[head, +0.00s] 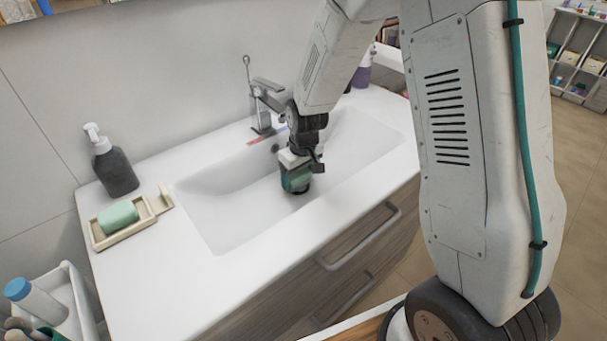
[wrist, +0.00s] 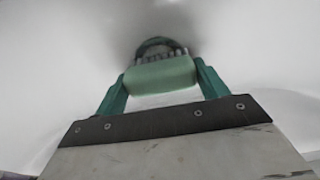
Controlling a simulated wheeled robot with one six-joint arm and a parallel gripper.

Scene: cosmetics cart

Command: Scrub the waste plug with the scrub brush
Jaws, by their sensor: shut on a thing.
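My gripper (head: 296,178) is down inside the sink basin, pointing at its floor. In the wrist view its two green fingers (wrist: 160,88) are shut on the sides of the scrub brush (wrist: 160,74), a pale green block with bristles at its far side. A dark rounded rim shows just beyond the bristles; it looks like the waste plug (wrist: 152,42), mostly hidden by the brush. I cannot tell whether the bristles touch it. In the head view the gripper hides the plug.
The white sink (head: 225,222) has a metal tap (head: 264,105) at the back. A grey pump bottle (head: 113,168) and a dish (head: 103,238) with green soap (head: 118,216) stand on the left counter. A white caddy (head: 75,300) with a blue-capped bottle (head: 35,300) is at lower left.

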